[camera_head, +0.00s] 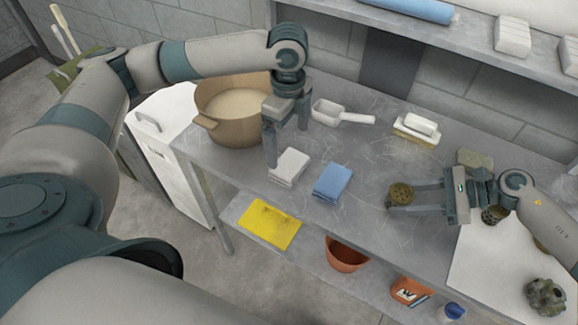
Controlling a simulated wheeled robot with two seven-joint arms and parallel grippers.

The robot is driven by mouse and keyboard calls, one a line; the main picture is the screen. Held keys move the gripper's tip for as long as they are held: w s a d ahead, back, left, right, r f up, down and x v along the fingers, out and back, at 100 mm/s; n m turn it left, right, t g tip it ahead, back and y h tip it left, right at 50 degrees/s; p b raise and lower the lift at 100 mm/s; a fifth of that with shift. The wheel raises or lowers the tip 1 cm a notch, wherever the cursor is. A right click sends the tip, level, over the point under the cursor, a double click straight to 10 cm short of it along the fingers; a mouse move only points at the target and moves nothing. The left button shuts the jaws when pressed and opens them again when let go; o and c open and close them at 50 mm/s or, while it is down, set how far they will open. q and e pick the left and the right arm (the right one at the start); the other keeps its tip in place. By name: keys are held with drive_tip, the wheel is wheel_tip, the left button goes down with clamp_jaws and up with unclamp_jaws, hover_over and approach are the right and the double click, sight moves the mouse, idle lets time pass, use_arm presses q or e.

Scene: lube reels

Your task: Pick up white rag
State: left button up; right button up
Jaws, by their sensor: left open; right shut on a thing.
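The white rag (289,166) lies folded on the grey metal table (365,160), to the left of a folded blue rag (332,182). My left gripper (287,148) points down with its fingers apart, just behind and above the white rag. One fingertip shows close to the rag's left back edge; I cannot tell whether it touches. Nothing shows between these fingers. My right gripper (393,199) reaches in from the right, shut on a round brown reel-like part (401,193) held at its fingertips.
A large tan pot (228,129) stands left of my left gripper. A white scoop (340,114) and a white block on a brush-like base (418,127) lie behind. The table between the blue rag and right gripper is clear.

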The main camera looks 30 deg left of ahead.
sight(288, 163)
use_arm(q)
drive_tip(key=shift+f, duration=1.25)
drive_tip(key=shift+s+d+f, duration=0.1)
drive_tip(key=shift+s+f, duration=0.05)
drive_tip(key=shift+f, duration=1.15)
drive_tip(key=shift+s+f, duration=0.1)
drive_tip(key=shift+f, duration=1.2)
drive_tip(key=c, duration=1.1)
